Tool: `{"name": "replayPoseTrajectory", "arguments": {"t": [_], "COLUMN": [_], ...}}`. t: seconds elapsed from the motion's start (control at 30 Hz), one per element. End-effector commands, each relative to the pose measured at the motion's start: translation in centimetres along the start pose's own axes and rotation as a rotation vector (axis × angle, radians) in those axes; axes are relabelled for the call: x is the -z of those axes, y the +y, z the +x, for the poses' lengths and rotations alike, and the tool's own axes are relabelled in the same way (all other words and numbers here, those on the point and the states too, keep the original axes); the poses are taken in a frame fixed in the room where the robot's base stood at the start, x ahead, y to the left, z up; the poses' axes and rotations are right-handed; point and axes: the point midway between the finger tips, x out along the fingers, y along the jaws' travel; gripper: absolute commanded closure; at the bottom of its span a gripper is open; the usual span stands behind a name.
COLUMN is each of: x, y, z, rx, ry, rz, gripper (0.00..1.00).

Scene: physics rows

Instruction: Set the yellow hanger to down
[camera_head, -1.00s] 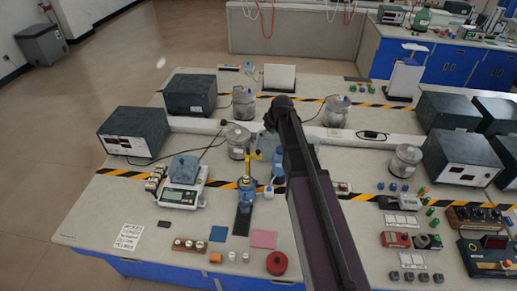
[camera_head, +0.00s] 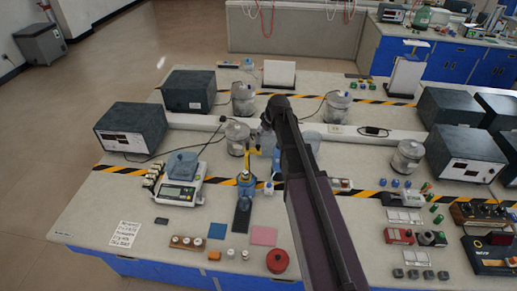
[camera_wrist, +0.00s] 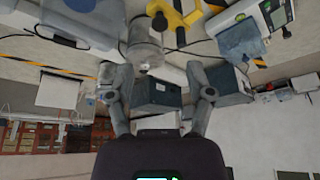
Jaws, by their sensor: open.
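The yellow hanger (camera_head: 248,160) is on a small blue stand (camera_head: 245,184) near the middle of the bench, left of my arm. Part of it is hard to make out beside my gripper in the head view. The wrist view shows the yellow hanger (camera_wrist: 178,22) at the top, beyond the fingertips, with its top cut off by the frame edge. My gripper (camera_wrist: 152,68) is open, with its two fingers wide apart and nothing between them. The hanger is apart from the fingers in that view. In the head view my arm hides most of the gripper.
A balance (camera_head: 182,190) stands left of the stand. Glass jars (camera_head: 236,138) stand behind it. A blue mat (camera_head: 217,231), a pink mat (camera_head: 263,236) and a red round container (camera_head: 277,261) lie in front. Grey instrument boxes (camera_head: 131,128) stand at the left.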

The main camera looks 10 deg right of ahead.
Motion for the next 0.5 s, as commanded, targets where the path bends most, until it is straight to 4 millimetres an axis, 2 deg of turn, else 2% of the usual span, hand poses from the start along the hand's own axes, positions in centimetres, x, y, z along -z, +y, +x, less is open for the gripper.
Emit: {"name": "replayPoseTrajectory", "arguments": {"t": [0.03,0.5], "x": [-0.1,-0.1], "y": [0.0,0.0], "z": [0.8,4.6], "rx": [0.000,0.000], "ry": [0.000,0.000], "rz": [0.000,-0.001], "gripper": [0.32,0.32]}}
